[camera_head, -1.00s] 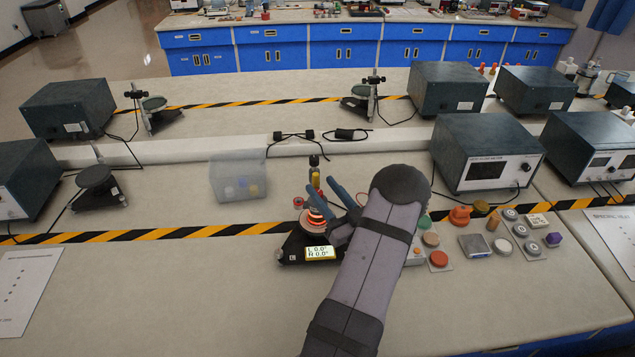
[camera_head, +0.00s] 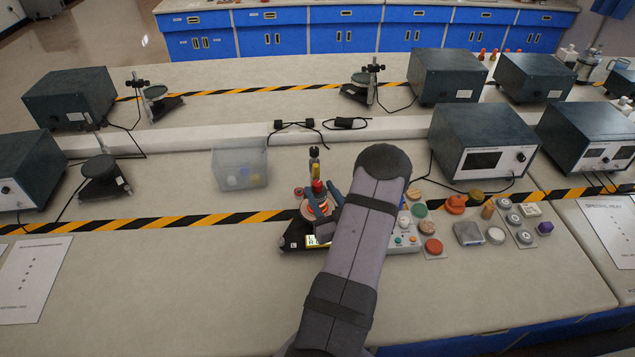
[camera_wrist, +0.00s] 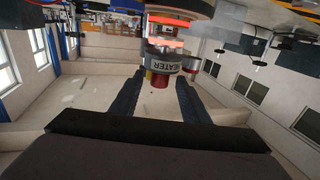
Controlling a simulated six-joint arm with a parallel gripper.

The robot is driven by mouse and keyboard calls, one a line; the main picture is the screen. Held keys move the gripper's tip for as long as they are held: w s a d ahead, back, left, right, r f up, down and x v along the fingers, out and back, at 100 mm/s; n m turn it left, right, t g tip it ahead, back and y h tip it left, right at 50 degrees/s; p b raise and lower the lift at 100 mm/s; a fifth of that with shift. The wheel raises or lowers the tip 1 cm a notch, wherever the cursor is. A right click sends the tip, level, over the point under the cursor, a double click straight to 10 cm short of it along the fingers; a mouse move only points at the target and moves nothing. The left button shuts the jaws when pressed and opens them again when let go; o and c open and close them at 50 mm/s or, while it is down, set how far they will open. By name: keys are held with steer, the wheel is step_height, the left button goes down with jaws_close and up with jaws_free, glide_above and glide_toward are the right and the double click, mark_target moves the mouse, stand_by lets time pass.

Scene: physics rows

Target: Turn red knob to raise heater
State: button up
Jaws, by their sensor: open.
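The heater (camera_wrist: 160,62) is labelled HEATER and shows upside down in the wrist view, with a glowing red-orange band beside it. A red knob (camera_wrist: 160,82) sits on the heater's end, and its red top (camera_head: 317,187) shows in the head view. My gripper (camera_wrist: 158,76) is open, with one blue finger on each side of the knob. I cannot tell whether either finger touches it. In the head view my gripper (camera_head: 322,194) is at the heater stand, and my arm hides part of the stand and its lit display (camera_head: 312,241).
A second, darker red knob (camera_wrist: 203,63) is at the heater's side. A clear bin (camera_head: 240,182) stands to the left. Buttons and coloured caps (camera_head: 433,246) lie to the right, below a dark instrument box (camera_head: 483,160).

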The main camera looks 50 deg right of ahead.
mark_target(319, 190)
steer(key=shift+p+x, duration=0.45)
steer(key=shift+x, duration=1.05)
jaws_close()
